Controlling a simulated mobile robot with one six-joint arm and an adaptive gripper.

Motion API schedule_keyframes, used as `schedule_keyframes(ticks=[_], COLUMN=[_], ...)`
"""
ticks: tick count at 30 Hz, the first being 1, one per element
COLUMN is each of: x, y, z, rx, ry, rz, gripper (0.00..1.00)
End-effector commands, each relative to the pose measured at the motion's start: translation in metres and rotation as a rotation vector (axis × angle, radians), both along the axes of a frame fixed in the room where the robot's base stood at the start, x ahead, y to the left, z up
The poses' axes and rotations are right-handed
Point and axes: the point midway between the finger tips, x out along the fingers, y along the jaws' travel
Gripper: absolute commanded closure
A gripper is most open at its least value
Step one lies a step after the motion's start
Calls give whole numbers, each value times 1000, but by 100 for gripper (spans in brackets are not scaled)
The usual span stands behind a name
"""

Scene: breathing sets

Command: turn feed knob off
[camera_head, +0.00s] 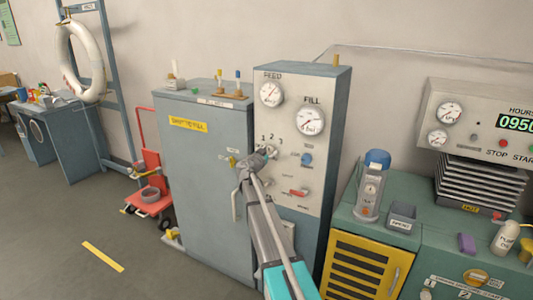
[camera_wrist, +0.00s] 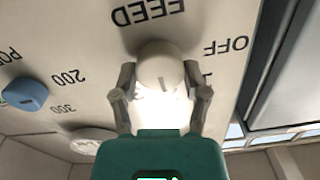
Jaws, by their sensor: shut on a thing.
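The feed knob (camera_wrist: 160,66) is a pale round knob on the panel under the FEED lettering, which appears upside down in the wrist view. OFF is printed to its right there. A short dark mark shows on the knob's near side; I cannot tell which setting it points to. My gripper (camera_wrist: 160,95) has a finger on each side of the knob and is shut on it. In the head view my gripper (camera_head: 257,158) is at the panel (camera_head: 325,150), just below the numbers 1, 2 and 3, and largely hides the knob.
A blue knob (camera_head: 306,159) and a red lever (camera_head: 298,193) sit close to the right on the same panel. The FEED gauge (camera_head: 271,93) and FILL gauge (camera_head: 310,121) are above. A grey cabinet (camera_head: 205,180) adjoins on the left, and a green bench (camera_head: 400,225) stands right.

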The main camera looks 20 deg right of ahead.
Motion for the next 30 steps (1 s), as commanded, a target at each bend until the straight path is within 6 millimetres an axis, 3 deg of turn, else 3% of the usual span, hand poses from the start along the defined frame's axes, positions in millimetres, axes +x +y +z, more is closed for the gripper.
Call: schedule_keyframes(ticks=[11, 30], x=[4, 4], y=[-4, -4], z=[1, 1], rx=[-103, -459], ry=[127, 584], rz=[-2, -6], gripper=[89, 89])
